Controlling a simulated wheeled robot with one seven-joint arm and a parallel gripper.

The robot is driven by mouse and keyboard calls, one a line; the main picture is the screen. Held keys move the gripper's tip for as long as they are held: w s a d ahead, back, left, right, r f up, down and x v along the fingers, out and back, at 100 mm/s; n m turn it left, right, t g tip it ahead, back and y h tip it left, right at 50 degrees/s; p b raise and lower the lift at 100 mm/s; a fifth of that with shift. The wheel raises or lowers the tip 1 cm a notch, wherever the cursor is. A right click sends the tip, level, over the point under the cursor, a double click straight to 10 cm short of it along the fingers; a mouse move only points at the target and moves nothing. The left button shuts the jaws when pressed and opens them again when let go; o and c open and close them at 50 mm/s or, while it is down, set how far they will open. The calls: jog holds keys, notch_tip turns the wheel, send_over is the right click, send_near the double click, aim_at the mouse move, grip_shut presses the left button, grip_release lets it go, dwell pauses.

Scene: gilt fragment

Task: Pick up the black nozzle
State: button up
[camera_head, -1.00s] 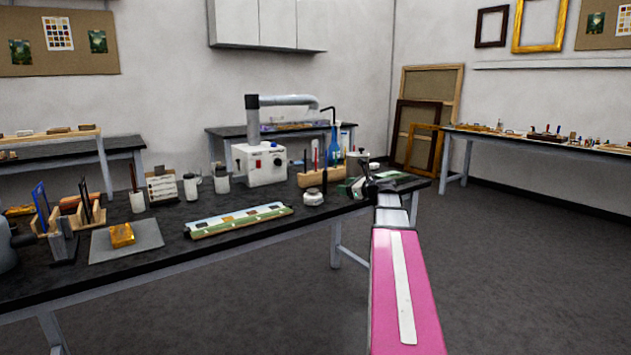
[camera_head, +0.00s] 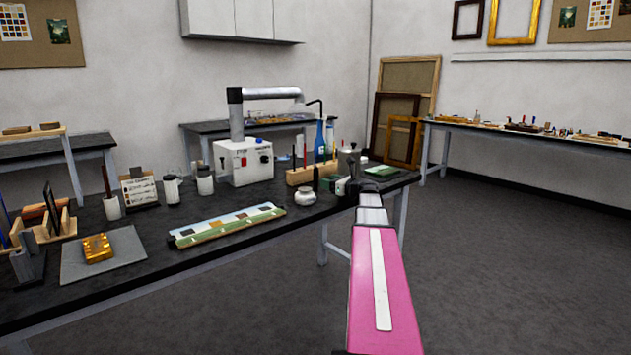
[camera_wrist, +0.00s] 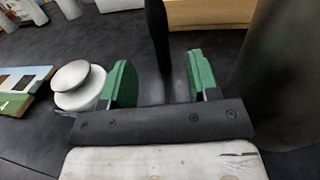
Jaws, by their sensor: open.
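The black nozzle (camera_wrist: 157,35) is a slender dark upright piece in the wrist view, with its upper end cut off by the picture edge. In the head view it looks like the thin dark upright (camera_head: 316,178) in front of a wooden rack. My gripper (camera_wrist: 158,85) is open, with green-padded fingers to the left and right in the wrist view. The nozzle shows in the gap between them, apart from both pads; how far ahead it stands is hard to tell. In the head view my gripper (camera_head: 341,187) is small and low over the bench's right part.
A white lidded jar (camera_head: 305,196) stands close by my left finger. The wooden rack (camera_head: 298,177) and a blue bottle (camera_head: 320,138) stand behind. A large grey cylinder (camera_wrist: 285,70) is close on the right in the wrist view. The black bench (camera_head: 150,270) has clear front space.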

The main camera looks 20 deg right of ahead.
aim_at(316, 191)
jog(key=shift+w+f, duration=0.15)
jog(key=shift+f, duration=0.35)
jog(key=shift+x, duration=3.65)
jog(key=c, duration=1)
